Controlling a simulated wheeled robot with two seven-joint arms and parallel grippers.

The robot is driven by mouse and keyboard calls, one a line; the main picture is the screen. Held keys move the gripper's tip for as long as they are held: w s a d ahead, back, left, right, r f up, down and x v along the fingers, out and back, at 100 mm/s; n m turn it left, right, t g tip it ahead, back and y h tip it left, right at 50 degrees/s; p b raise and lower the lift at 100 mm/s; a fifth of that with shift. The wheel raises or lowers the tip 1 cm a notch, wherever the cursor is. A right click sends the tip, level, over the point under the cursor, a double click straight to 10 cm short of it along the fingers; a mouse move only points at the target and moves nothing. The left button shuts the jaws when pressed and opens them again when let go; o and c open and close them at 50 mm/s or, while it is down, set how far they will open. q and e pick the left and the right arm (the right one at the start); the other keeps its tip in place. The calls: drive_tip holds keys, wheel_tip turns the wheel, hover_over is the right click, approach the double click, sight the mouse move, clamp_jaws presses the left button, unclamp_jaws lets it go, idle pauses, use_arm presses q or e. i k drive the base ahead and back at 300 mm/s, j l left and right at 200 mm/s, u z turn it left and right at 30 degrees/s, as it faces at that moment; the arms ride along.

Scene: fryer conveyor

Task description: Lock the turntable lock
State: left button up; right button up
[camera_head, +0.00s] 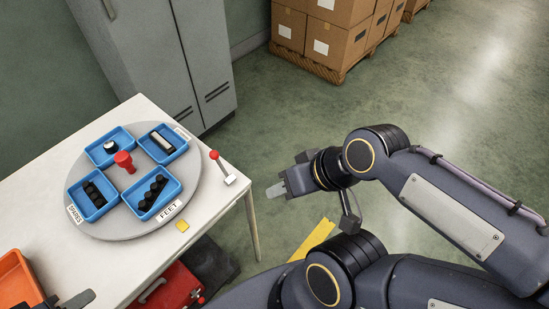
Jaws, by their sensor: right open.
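The turntable (130,228) is a round grey disc on the white table, with a red knob (124,160) at its middle. The lock lever (222,167), with a red ball on top and a small pale base, stands beside the disc at the table's right edge. The lever leans to the left. My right gripper (275,190) is open and empty, beyond the table edge to the right of the lever and apart from it. A dark grey piece at the bottom left may be part of my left gripper (77,299); its jaws cannot be made out.
Several blue bins (164,212) with dark parts sit on the disc, with FEET and SPARES labels. A yellow square (182,226) lies near the disc. An orange bin (12,270) is at left, a red case (170,290) below the table. Cabinets and boxes stand behind.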

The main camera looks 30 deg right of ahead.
sight(214, 154)
drive_tip(key=l+z, duration=0.15)
drive_tip(key=z, duration=0.35)
drive_tip(key=i+l, duration=0.15)
drive_tip(key=l, duration=0.2)
drive_tip(key=i+l, duration=0.15)
drive_tip(key=l, duration=0.2)
drive_tip(key=i+l, duration=0.15)
drive_tip(key=l, duration=0.25)
